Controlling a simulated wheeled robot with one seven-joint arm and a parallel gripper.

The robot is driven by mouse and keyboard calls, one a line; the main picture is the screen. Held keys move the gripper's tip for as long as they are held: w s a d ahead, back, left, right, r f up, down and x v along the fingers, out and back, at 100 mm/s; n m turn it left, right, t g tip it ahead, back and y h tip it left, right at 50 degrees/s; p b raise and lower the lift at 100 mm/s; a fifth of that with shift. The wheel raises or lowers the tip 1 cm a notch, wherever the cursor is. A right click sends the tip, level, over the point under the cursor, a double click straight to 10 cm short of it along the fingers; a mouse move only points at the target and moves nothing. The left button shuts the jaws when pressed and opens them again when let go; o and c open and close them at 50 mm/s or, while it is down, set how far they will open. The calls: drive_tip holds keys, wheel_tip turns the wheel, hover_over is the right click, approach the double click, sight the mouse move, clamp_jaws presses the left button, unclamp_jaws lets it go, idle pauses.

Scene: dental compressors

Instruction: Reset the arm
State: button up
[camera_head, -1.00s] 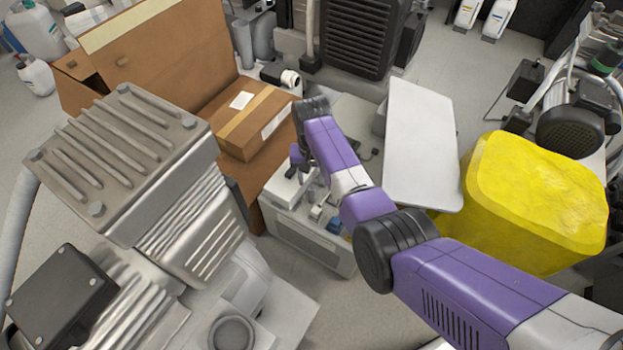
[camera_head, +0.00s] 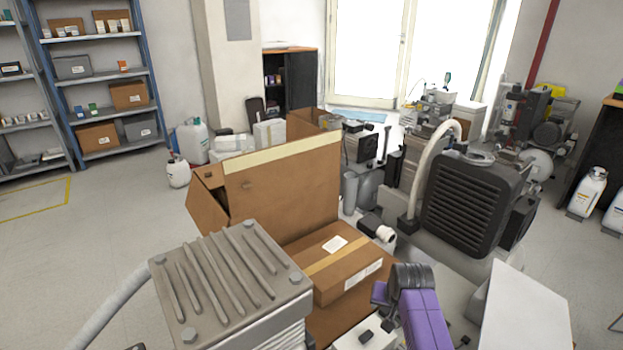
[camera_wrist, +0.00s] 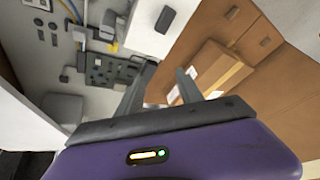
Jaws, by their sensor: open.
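My gripper (camera_wrist: 160,88) shows in the wrist view with its two grey fingers apart and nothing between them. It points down toward a light-coloured unit with a panel of dark fittings (camera_wrist: 110,72) and a brown cardboard box (camera_wrist: 221,68) at the right. In the head view, only my purple arm with its dark joint shows at the bottom, right of the taped carton (camera_head: 345,265). The gripper's fingers cannot be made out there.
A ribbed grey compressor head (camera_head: 232,285) stands close at the lower left. A large open cardboard box (camera_head: 285,190) is behind it. A black finned unit (camera_head: 475,208) and a pale flat panel (camera_head: 522,315) are to the right. Open floor (camera_head: 110,235) lies at the left.

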drive_tip(key=s+r+n+t, duration=0.1)
drive_tip(key=s+r+t, duration=0.35)
drive_tip(key=s, duration=1.35)
drive_tip(key=s+r+n+t, duration=0.15)
drive_tip(key=s+r, duration=0.55)
drive_tip(key=s, duration=1.1)
drive_tip(key=s+r+n+t, duration=0.1)
drive_tip(key=s+r+t, duration=0.4)
drive_tip(key=s, duration=1.3)
wheel_tip(320, 180, up, 22)
drive_tip(key=g+p, duration=0.1)
drive_tip(key=p, duration=1.9)
drive_tip(key=shift+w+a+f, duration=0.25)
drive_tip(key=shift+a, duration=0.1)
drive_tip(key=shift+f, duration=0.15)
